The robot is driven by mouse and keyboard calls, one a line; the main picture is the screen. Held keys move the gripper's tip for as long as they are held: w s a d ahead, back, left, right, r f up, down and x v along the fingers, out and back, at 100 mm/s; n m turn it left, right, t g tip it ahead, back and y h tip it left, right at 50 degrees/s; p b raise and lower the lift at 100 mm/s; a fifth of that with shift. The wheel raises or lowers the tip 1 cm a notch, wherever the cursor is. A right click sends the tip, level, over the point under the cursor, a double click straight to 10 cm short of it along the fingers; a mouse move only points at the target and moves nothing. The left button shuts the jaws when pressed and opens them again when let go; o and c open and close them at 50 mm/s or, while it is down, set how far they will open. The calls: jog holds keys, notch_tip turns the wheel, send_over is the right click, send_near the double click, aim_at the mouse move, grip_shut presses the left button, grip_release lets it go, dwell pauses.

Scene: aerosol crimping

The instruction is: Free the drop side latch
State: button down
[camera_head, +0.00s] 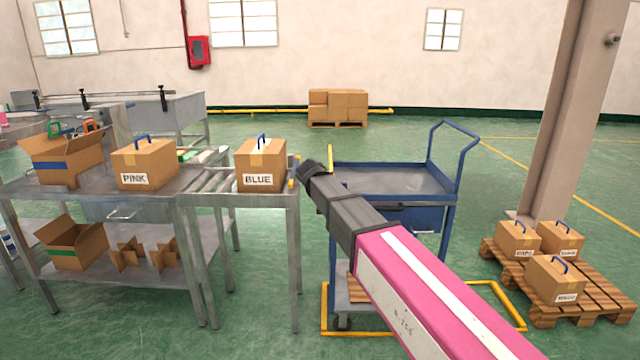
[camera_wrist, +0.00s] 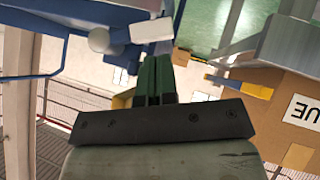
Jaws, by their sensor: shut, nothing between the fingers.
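The blue cart (camera_head: 390,182) stands right of the roller table, with a tray top and a push handle at its right. A yellow upright bar (camera_head: 331,158) shows at the cart's left far corner. In the wrist view the blue cart frame (camera_wrist: 70,20) carries a grey round knob (camera_wrist: 103,40) and a white block (camera_wrist: 152,30); I cannot tell which part is the latch. My gripper (camera_head: 312,168) is over the cart's left edge. Its green fingers (camera_wrist: 155,62) are together and empty, close below the white block in the picture; contact is unclear.
The BLUE carton (camera_head: 262,168) stands on the roller table (camera_head: 215,178), left of my gripper. A yellow and blue piece (camera_wrist: 238,87) is at the table end. A PINK carton (camera_head: 145,163) is further left. A pallet (camera_head: 600,290) with cartons is at the right, near a pillar (camera_head: 570,110).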

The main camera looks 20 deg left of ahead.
jog(key=shift+d+f, duration=0.3)
jog(key=shift+f, duration=0.4)
jog(key=shift+f, duration=0.1)
jog(key=d+f+n+t+h, duration=0.3)
jog(key=f+n+t+h, duration=0.2)
jog(key=f+n+h, duration=0.1)
jog(key=shift+w+f+h, duration=0.2)
jog(key=shift+w+h, duration=0.25)
jog(key=shift+h, duration=0.25)
jog(key=shift+d, duration=0.2)
dwell(0.6)
jog(key=shift+f, duration=0.1)
